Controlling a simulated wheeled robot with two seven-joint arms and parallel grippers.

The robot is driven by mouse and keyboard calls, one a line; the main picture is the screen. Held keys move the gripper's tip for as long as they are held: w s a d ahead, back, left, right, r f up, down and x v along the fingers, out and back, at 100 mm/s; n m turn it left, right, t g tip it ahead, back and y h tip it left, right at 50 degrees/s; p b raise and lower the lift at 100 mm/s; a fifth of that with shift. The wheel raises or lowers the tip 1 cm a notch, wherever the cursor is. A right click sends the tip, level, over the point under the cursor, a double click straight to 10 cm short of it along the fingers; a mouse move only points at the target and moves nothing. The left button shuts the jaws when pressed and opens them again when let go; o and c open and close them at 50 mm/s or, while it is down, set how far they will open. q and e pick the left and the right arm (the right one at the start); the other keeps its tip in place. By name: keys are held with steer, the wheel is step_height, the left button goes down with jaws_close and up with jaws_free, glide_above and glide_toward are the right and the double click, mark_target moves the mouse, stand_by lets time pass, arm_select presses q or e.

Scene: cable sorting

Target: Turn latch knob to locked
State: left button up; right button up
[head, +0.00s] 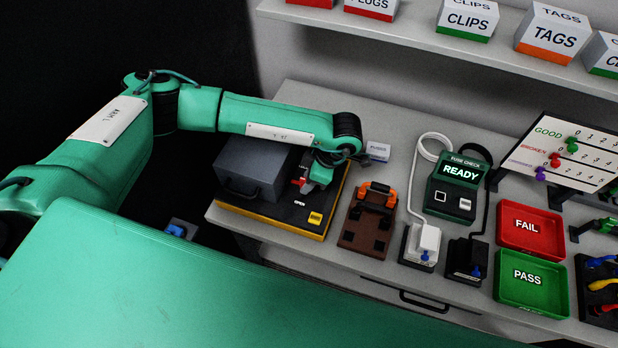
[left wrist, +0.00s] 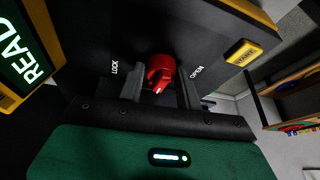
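The red latch knob (left wrist: 161,70) sits on a dark panel between the words LOCK on the left and OPEN on the right in the left wrist view. A white mark shows on its lower part; I cannot tell exactly which way it points. My left gripper (left wrist: 162,92) is open, with one finger on each side of the knob and a visible gap on the right. In the head view my left gripper (head: 308,182) is over the panel and partly hides the knob (head: 297,182). My right gripper is not in view.
A grey box with a handle (head: 250,168) stands left of the knob on the yellow-edged board. A yellow button (head: 315,218) is in front. A brown fixture (head: 365,235), the READY fuse checker (head: 455,185) and red and green trays (head: 530,228) lie to the right.

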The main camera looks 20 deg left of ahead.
arm_select(q)
steer(key=shift+r, duration=0.1)
steer(key=shift+d+r, duration=0.15)
steer(key=shift+r, duration=0.05)
steer(key=b+v, duration=0.5)
steer(key=v, duration=0.8)
steer(key=shift+r, duration=0.1)
steer(key=shift+s, duration=0.1)
